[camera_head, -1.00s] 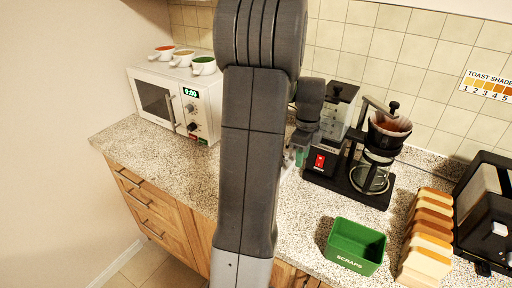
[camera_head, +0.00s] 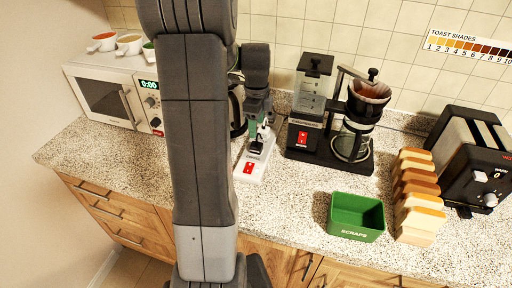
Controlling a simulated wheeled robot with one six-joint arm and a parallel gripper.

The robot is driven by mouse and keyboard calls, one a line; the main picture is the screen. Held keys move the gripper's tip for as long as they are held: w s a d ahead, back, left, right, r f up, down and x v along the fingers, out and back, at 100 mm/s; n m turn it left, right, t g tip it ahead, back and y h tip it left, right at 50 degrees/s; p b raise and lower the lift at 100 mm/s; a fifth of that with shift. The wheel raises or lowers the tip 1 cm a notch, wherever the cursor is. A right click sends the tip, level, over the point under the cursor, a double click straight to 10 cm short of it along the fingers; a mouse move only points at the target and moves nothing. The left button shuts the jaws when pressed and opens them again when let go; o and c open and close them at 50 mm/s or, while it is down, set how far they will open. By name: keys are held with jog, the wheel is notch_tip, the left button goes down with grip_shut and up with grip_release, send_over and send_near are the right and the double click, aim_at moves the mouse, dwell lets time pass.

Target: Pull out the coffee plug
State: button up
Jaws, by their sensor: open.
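The coffee maker (camera_head: 300,152) stands on the counter right of my arm, with a red switch, a glass carafe and a brown filter cone. A white power strip (camera_head: 246,178) with a red switch lies on the counter to its left. A small dark shape, perhaps the coffee plug (camera_head: 256,148), shows at the strip's far part; its cord is not clear. My gripper (camera_head: 258,140) points down over that part of the strip and is open. It seems close around or just above the dark shape; I cannot tell whether it touches.
A dark kettle (camera_head: 237,112) stands partly hidden behind my arm. The microwave (camera_head: 105,95) with cups on top is at the left. A green scraps bin (camera_head: 356,216), bread slices (camera_head: 418,190) and a toaster (camera_head: 470,160) are at the right. The front counter is mostly clear.

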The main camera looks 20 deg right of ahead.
aim_at(256, 145)
notch_tip(256, 145, down, 9)
jog(key=b, duration=0.6)
jog(key=shift+c, duration=0.5)
dwell(0.7)
grip_shut()
jog(key=shift+r+p, duration=2.25)
jog(key=shift+r, duration=0.8)
